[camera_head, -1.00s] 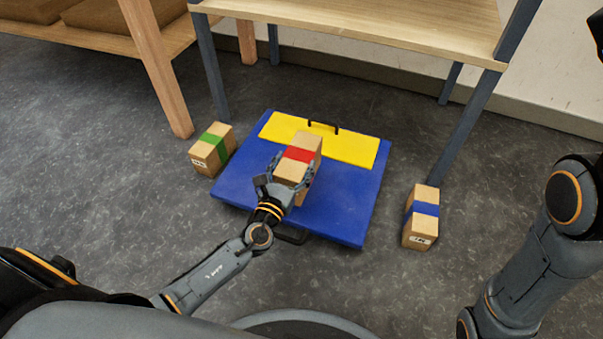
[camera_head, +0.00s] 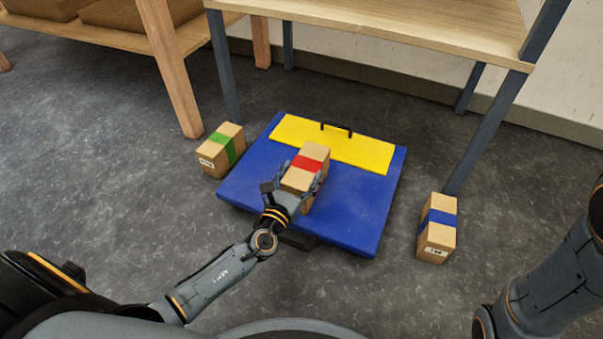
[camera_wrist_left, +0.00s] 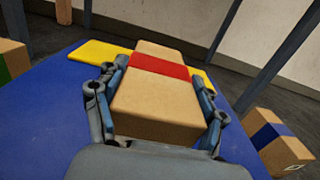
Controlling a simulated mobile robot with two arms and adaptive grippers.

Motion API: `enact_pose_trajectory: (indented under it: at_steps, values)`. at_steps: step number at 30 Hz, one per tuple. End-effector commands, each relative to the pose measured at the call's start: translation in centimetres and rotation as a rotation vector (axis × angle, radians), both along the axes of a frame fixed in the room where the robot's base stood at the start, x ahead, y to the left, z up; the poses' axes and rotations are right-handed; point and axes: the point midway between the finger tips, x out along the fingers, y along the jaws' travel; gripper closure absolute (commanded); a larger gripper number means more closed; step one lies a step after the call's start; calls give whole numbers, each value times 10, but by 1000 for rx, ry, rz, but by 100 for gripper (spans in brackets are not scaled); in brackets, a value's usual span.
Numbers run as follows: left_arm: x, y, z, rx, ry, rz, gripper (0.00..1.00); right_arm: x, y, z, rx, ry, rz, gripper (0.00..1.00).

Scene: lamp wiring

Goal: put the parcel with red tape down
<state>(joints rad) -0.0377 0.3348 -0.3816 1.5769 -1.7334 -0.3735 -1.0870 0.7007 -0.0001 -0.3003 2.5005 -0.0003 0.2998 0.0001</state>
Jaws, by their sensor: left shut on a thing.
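The parcel with red tape (camera_head: 308,164) is a brown cardboard box with a red band across it. My left gripper (camera_head: 292,187) is shut on it, over the blue panel (camera_head: 350,205) with a yellow section (camera_head: 360,151). In the left wrist view the parcel (camera_wrist_left: 160,97) sits between both fingers (camera_wrist_left: 160,110), with the red band toward its far end. I cannot tell whether its underside touches the panel. The right arm shows at the right edge of the head view, but its gripper is out of frame.
A green-taped parcel (camera_head: 221,150) stands on the floor left of the panel. A blue-taped parcel (camera_head: 437,228) stands to its right. A wooden table (camera_head: 400,25) with grey legs is behind, and a wooden shelf (camera_head: 120,38) is at the upper left. Dark handles (camera_head: 337,128) are on the panel.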

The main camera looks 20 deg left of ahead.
Motion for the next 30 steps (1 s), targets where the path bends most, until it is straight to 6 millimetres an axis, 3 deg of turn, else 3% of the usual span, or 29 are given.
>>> enact_pose_trajectory:
  at_steps: [4, 5, 8, 20, 23, 30]
  values:
    - [2, 0, 4, 0, -13, 3, 93, 0, 0, -2, 0, -1, 0, 60]
    - [0, 0, -2, 0, 0, 0, 26, 0, 0, -2, 0, 0, 0, 60]
    - [0, 0, -1, 0, 0, 0, 7, 0, 0, -1, -1, -1, 0, 60]
    - [0, 0, 2, 0, 0, 0, 7, 0, 0, 2, -1, 0, 0, 60]
    - [-11, 0, 1, 3, 2, -2, 7, 0, 0, 5, -1, 0, 0, 60]
    - [-62, 2, 1, 3, 5, -3, 7, 0, 0, 18, -1, 0, 0, 60]
